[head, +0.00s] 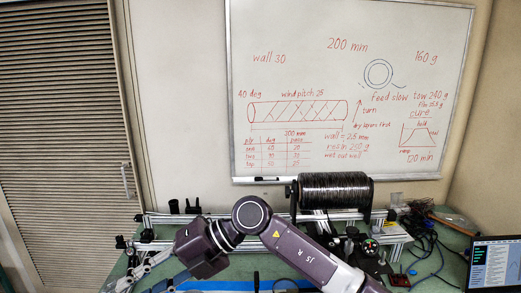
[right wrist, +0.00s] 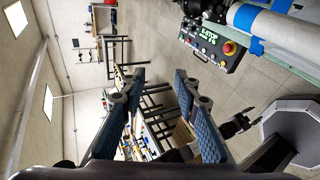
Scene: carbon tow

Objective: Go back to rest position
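In the head view, my right arm, marked "JS R", crosses the bottom from the lower right and bends toward the lower left. Its gripper end is toward the lower left, low over the bench, where its fingers are hard to make out. In the right wrist view my right gripper (right wrist: 159,76) is open, its two blue-padded fingers apart with nothing held between them. A black wound spool (head: 335,190) lies level on the bench rig, behind my right arm.
The green bench (head: 455,238) carries metal rails, dark cables (head: 425,222) and a laptop (head: 494,262) at the right. A whiteboard (head: 345,60) hangs behind. In the right wrist view, an E-stop box (right wrist: 212,45) and table frames stand beyond the fingers, with open floor (right wrist: 262,85).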

